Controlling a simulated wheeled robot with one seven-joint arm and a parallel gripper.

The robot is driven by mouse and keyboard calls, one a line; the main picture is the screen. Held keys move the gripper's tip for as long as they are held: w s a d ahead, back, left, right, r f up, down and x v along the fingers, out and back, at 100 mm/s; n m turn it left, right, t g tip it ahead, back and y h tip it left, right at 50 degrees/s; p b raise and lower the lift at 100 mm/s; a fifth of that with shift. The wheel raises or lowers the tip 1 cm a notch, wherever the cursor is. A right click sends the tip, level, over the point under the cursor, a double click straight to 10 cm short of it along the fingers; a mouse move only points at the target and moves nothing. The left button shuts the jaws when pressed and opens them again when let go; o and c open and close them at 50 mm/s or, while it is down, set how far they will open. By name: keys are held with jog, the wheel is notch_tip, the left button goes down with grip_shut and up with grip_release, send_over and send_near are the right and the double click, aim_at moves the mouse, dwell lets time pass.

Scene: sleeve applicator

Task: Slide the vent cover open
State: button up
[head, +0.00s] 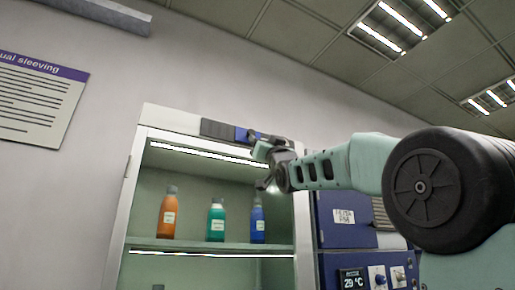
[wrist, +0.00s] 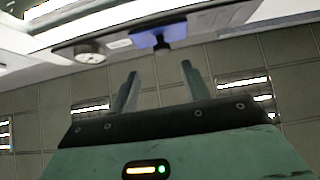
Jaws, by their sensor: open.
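The vent cover is a small blue plate (head: 241,134) with a dark knob, set in a dark strip (head: 217,129) along the top front of the cabinet. In the wrist view the blue cover (wrist: 145,39) and its dark knob (wrist: 162,46) lie just beyond the fingertips. My gripper (wrist: 160,69) is open and empty, with the knob roughly in line with the gap between its two fingers. The fingers look apart from the knob. In the head view my wrist hides the right part of the strip.
The open cabinet holds an orange bottle (head: 168,217), a green bottle (head: 216,222) and a blue bottle (head: 257,224) on a shelf. A round gauge (wrist: 90,52) sits beside the cover. A blue control unit (head: 345,235) stands right of the cabinet.

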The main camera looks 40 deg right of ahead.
jog(key=b+v, duration=0.8)
jog(key=v, duration=0.2)
dwell(0.4)
